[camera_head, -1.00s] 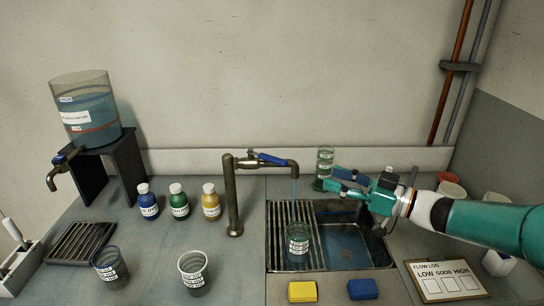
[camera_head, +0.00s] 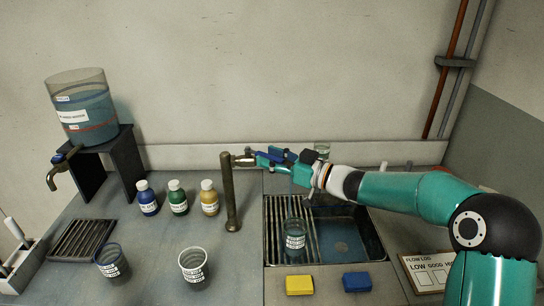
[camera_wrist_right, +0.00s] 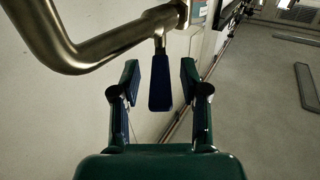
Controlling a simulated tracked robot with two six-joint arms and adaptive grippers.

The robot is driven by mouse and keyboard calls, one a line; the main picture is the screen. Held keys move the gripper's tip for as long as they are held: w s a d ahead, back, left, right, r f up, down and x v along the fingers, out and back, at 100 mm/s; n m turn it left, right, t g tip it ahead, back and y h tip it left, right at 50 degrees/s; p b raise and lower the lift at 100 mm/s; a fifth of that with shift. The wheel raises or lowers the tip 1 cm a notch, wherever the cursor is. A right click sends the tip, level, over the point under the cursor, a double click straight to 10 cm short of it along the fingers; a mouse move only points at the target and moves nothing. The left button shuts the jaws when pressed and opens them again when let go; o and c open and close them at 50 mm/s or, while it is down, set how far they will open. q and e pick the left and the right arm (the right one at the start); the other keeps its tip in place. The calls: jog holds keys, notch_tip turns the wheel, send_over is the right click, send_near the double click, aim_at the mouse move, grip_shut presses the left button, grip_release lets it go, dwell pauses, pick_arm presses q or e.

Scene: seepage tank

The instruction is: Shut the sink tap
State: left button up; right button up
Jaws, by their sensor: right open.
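The sink tap (camera_head: 229,195) is a brown metal post with a side spout. My right arm hides most of its spout and handle in the head view. In the right wrist view the tap's blue lever (camera_wrist_right: 160,84) hangs between the two fingers of my right gripper (camera_wrist_right: 161,72). The fingers are open, with a gap on each side of the lever. In the head view my right gripper (camera_head: 262,157) is at the tap's top, beside the post. My left gripper is out of view.
The sink (camera_head: 345,240) lies below my right arm. Three bottles, blue (camera_head: 147,198), green (camera_head: 178,198) and yellow (camera_head: 209,198), stand left of the post. A tank (camera_head: 85,105) is on a stand at far left. Yellow (camera_head: 299,285) and blue (camera_head: 357,281) sponges lie in front.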

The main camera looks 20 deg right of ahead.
grip_shut()
dwell(0.3)
jog(key=shift+a, duration=0.1)
